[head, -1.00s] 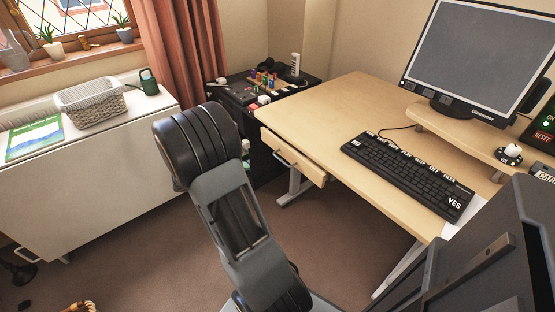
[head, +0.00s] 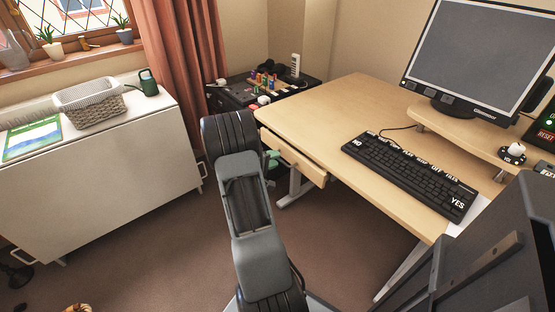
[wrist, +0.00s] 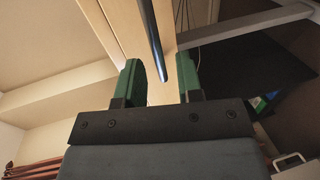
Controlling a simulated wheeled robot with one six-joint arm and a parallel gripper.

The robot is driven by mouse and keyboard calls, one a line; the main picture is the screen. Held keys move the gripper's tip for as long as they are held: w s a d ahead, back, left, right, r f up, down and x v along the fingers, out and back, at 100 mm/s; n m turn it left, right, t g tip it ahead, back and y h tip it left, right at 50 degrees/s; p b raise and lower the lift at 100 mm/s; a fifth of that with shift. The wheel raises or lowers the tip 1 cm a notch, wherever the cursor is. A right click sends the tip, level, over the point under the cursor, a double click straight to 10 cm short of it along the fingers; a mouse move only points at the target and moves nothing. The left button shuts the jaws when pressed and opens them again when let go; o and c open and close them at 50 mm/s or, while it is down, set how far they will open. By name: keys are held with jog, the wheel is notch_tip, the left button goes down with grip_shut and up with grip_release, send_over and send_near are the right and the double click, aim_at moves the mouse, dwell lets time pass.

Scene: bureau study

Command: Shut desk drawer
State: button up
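The desk (head: 340,110) has a pale wooden drawer (head: 308,167) under its left side, which sticks out a little from the desk edge. A dark bar handle (head: 284,159) is on its front. In the wrist view the handle (wrist: 152,38) is a dark bar running down from the top, its end lying between my fingertips in the picture. My gripper (wrist: 161,75) has two green fingers standing apart, with nothing held. Contact with the handle or drawer cannot be told. In the head view one green finger of my gripper (head: 271,158) shows just left of the drawer; my arm hides the rest.
A keyboard (head: 408,172) and a monitor (head: 470,60) are on the desk. A dark cabinet (head: 300,90) with small items stands behind the drawer. A white cabinet (head: 110,180) is at the left. Carpet (head: 160,260) is clear between them.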

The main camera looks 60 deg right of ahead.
jog(key=shift+x, duration=1.15)
grip_shut()
